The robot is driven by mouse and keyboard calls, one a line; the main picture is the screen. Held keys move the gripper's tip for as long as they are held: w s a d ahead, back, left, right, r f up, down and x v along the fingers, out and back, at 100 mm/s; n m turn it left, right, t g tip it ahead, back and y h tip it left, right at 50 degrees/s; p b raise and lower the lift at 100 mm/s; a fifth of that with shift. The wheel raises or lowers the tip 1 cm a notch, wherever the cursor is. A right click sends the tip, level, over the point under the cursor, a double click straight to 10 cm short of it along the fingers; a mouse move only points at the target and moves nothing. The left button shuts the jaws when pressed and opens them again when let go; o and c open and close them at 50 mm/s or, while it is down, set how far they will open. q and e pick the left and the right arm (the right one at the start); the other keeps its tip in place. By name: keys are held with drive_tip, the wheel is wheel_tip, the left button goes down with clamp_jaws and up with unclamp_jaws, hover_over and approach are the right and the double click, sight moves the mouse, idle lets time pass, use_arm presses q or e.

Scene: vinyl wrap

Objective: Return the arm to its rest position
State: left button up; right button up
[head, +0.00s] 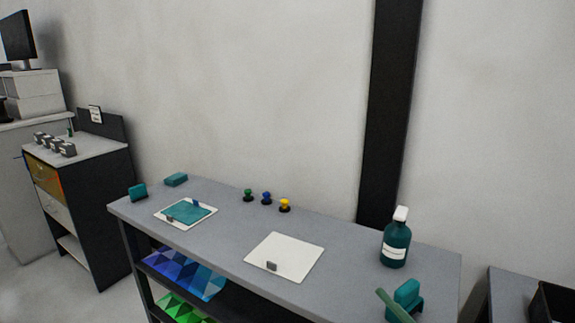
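Neither of my arms nor grippers shows in the head view. The grey workbench (225,235) stands in front of me. A white square panel (187,224) with a teal sheet (188,212) on it lies at the bench's left. A bare white panel (290,250) with a small grey block (271,266) near its front edge lies in the middle.
A teal bottle (395,245) with a white cap stands at the right. Green, blue and yellow knobs (266,198) stand at the back. Teal blocks (138,192) sit at the left, a teal tool (406,298) at the front right. Patterned sheets (185,275) lie below.

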drive_tip(key=s+d+f+m+g+h, duration=0.1)
drive_tip(key=s+d+f+m+h, duration=0.1)
drive_tip(key=f+m+h, duration=0.55)
drive_tip(key=s+d+f+m+g+h, duration=0.1)
drive_tip(key=s+d+f+m+h, duration=0.2)
drive_tip(key=f, duration=0.8)
drive_tip(key=s+a+f+m+g+p, duration=0.1)
drive_tip(key=s+f+m+g, duration=0.3)
drive_tip(key=s+f, duration=0.6)
drive_tip(key=shift+s+a+f+g, duration=0.15)
drive_tip(key=shift+a+f+g, duration=0.25)
drive_tip(key=shift+g, duration=0.3)
drive_tip(key=shift+m+h, duration=0.25)
